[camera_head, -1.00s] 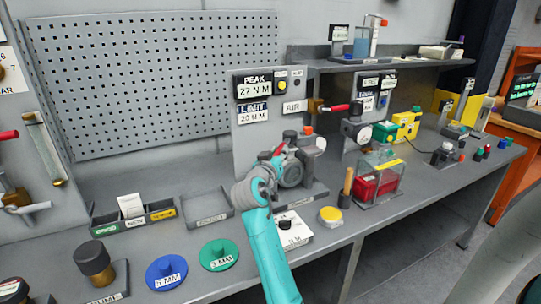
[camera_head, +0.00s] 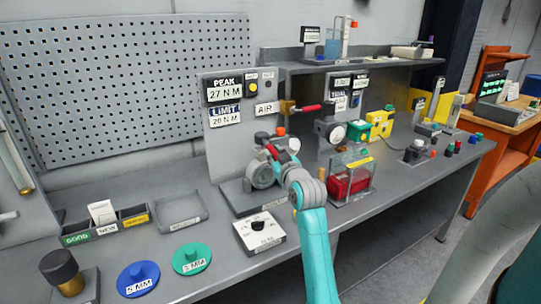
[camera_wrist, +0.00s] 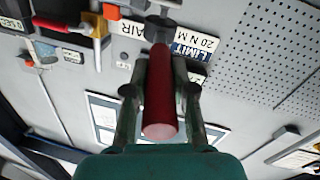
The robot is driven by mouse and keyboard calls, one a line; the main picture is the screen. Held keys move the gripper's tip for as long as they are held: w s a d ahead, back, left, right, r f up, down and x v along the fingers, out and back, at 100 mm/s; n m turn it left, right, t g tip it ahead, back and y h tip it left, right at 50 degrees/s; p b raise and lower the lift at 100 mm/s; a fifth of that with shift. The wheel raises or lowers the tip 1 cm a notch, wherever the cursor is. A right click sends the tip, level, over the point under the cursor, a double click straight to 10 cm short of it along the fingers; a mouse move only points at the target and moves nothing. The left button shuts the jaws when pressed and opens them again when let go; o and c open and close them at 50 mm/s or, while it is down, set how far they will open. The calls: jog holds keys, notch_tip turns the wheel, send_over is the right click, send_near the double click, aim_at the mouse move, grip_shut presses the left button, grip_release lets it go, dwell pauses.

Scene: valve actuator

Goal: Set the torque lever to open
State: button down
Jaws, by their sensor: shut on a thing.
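A red lever handle (camera_wrist: 161,95) lies between the two fingers of my gripper (camera_wrist: 160,80) in the wrist view, and the gripper is shut on it. The handle's far end meets a dark fitting by the test panel. In the head view my gripper (camera_head: 274,152) is at the grey valve actuator (camera_head: 262,175), in front of the panel (camera_head: 236,146) marked PEAK 27 N M and LIMIT 20 N M. My arm and gripper hide part of the actuator and most of the handle there. I cannot read the lever's setting from these views.
Another red-handled lever on a brass valve (camera_head: 308,108) is right of the AIR label. A clear-walled box with red contents (camera_head: 347,184) stands right of my arm. A white box with a black knob (camera_head: 262,230) sits in front of the actuator. Blue (camera_head: 138,278) and green (camera_head: 192,258) discs lie left.

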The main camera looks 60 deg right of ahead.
jog(key=shift+s+d+n+t+y, duration=0.4)
jog(key=shift+d+n+t+y, duration=0.1)
jog(key=shift+d+n+y, duration=0.25)
jog(key=shift+a, duration=0.1)
jog(key=c, duration=1)
grip_release()
jog(key=shift+o, duration=0.2)
jog(key=v, duration=1.2)
jog(key=shift+w+f, duration=0.1)
